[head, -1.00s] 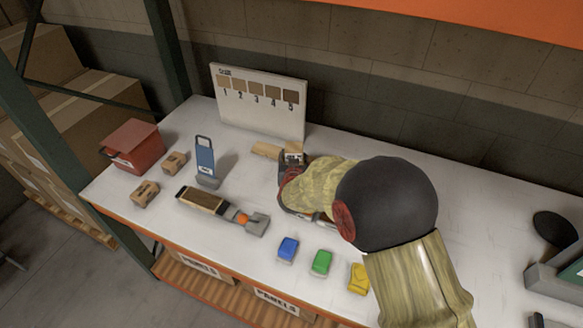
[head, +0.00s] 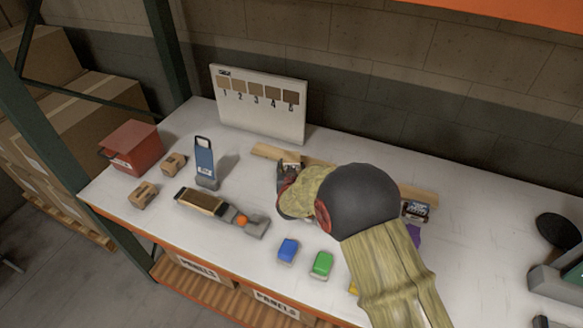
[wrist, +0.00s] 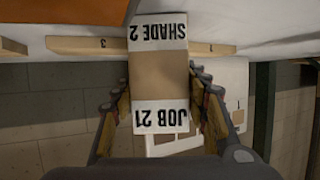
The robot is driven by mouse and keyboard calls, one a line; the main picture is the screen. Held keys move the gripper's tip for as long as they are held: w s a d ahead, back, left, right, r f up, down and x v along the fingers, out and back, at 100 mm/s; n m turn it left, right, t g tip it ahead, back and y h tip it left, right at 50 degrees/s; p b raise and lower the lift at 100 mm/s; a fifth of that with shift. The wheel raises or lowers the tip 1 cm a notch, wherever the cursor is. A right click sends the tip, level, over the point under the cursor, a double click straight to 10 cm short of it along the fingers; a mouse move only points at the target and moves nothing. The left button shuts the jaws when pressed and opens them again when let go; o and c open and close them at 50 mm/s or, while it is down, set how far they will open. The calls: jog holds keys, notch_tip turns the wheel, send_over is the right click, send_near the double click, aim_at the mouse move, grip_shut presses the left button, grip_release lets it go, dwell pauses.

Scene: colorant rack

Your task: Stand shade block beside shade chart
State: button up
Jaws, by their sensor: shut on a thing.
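My gripper (wrist: 160,100) is shut on the shade block (wrist: 158,72), a tan block with white bands reading "SHADE 2" and "JOB 21", upside down in the wrist view. In the head view my gripper (head: 289,177) is over the bench, near the left end of a wooden strip. My arm hides most of the block there. The shade chart (head: 259,124) is a white board with brown swatches numbered 1 to 5, standing at the back of the bench, behind and left of my gripper. The gripper is apart from it.
The wooden strip (head: 265,152) with numbers runs rightward behind my arm; a labelled block (head: 415,210) is at its right end.

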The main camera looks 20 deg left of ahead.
jog(key=o, duration=1.3)
jog(key=shift+o, duration=0.2)
jog(key=shift+r, duration=0.15)
jog(key=p+v, duration=0.1)
jog(key=v, duration=1.1)
jog(key=shift+p, duration=0.3)
